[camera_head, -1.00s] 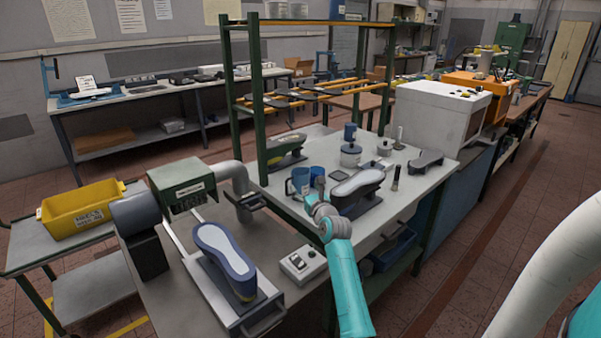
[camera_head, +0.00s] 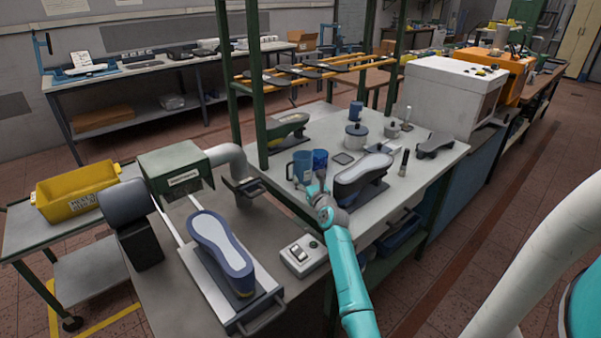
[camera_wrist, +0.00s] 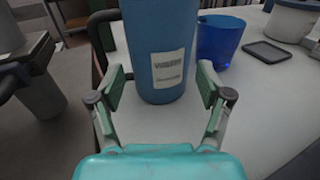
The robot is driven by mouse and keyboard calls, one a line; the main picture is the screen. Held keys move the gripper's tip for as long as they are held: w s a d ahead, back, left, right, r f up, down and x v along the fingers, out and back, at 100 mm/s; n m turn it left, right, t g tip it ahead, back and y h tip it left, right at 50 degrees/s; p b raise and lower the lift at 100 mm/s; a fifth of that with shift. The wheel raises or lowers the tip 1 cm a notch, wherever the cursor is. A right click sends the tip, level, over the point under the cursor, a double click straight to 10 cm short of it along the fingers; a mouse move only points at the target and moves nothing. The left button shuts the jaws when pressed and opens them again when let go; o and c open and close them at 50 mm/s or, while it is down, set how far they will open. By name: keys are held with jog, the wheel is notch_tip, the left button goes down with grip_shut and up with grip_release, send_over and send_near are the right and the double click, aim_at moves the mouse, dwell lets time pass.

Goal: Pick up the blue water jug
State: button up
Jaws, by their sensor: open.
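The blue water jug (camera_head: 301,167) stands upright on the light worktop (camera_head: 395,190), near its left edge. In the wrist view the jug (camera_wrist: 158,40) is a blue cylinder with a white label, and a dark handle shows on its left. My gripper (camera_wrist: 160,92) is open, with one finger on each side of the jug's lower body. I see gaps between the fingers and the jug. In the head view my gripper (camera_head: 314,187) is just in front of the jug and hides part of its base.
A blue cup (camera_wrist: 219,40) stands close on the jug's right. A shoe last (camera_head: 361,178) is right of my gripper, and a dark flat pad (camera_wrist: 267,52) lies behind. A green rack post (camera_head: 258,90) rises left of the jug. A grey pipe (camera_head: 228,158) is further left.

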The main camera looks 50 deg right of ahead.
aim_at(302, 170)
jog(key=shift+x, duration=2.65)
jog(key=c, duration=1)
